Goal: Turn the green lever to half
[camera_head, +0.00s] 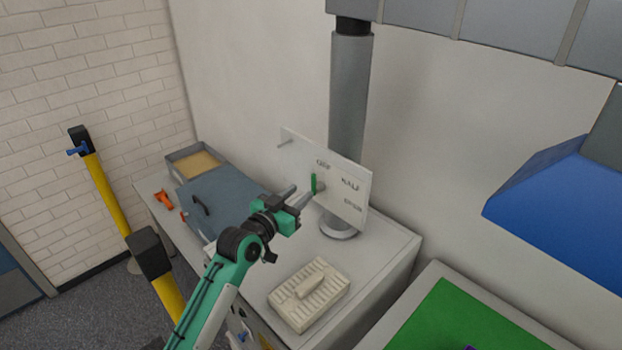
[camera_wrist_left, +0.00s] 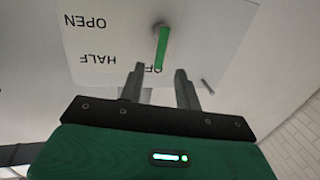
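The green lever (camera_head: 314,183) stands upright on a white panel (camera_head: 296,146) and points toward the OFF label. HALF and OPEN labels sit to the right and lower on the panel. In the left wrist view the panel appears upside down, and the lever (camera_wrist_left: 162,46) reaches toward the gap between my fingers and partly covers OFF. My left gripper (camera_head: 300,194) is open just in front of the lever; both separated fingers show in the left wrist view (camera_wrist_left: 160,76). Whether a finger touches the lever cannot be told. My right gripper is not in view.
A grey pillar (camera_head: 350,95) rises behind the panel. A cream slotted rack (camera_head: 285,308) lies on the white bench to the right of my left arm. A blue-grey box (camera_head: 225,186), a tray (camera_head: 174,156) and an orange object (camera_head: 163,200) are at the left. A peg (camera_head: 284,143) juts from the panel.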

